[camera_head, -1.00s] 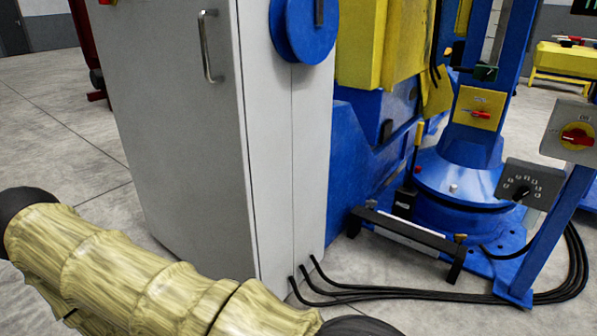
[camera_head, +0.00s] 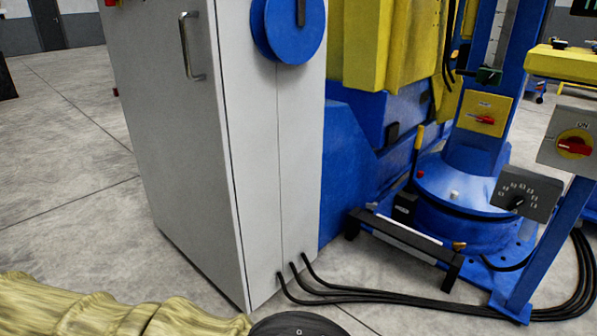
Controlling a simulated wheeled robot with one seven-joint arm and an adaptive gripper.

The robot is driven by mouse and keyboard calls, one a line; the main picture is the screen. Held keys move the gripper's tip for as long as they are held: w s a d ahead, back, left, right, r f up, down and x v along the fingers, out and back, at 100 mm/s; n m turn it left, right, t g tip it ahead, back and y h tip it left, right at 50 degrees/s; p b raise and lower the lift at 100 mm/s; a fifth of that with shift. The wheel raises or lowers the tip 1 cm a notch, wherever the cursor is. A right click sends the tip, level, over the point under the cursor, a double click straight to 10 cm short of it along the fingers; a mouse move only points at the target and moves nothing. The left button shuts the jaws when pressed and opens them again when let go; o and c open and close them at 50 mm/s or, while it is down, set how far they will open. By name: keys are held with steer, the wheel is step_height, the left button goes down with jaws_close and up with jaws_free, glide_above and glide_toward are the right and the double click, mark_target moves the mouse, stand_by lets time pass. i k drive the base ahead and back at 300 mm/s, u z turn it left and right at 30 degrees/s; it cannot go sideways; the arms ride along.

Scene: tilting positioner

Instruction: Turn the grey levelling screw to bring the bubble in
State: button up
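The blue and yellow positioner (camera_head: 352,165) stands behind the cabinet. On its round blue base (camera_head: 440,182) is a small light grey knob (camera_head: 455,195), which may be the grey levelling screw; it is too small to be sure. In front of the base is a low black bar with a pale strip (camera_head: 405,233) along it, perhaps the level. A small brass knob (camera_head: 459,246) sits at its right end. I cannot make out a bubble. My sleeved arm crosses the lower left. My gripper is not in view.
A tall grey cabinet (camera_head: 180,150) with a blue reel (camera_head: 287,28) blocks the centre left. Black cables (camera_head: 400,297) run over the floor to a blue post (camera_head: 548,250). The post carries a dial box (camera_head: 526,193) and a red switch (camera_head: 574,146). Left floor is clear.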

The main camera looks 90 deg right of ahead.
mark_target(371, 206)
steer(key=z, duration=0.05)
steer(key=k, duration=1.75)
steer(key=z, duration=1.95)
steer(key=i, duration=2.2)
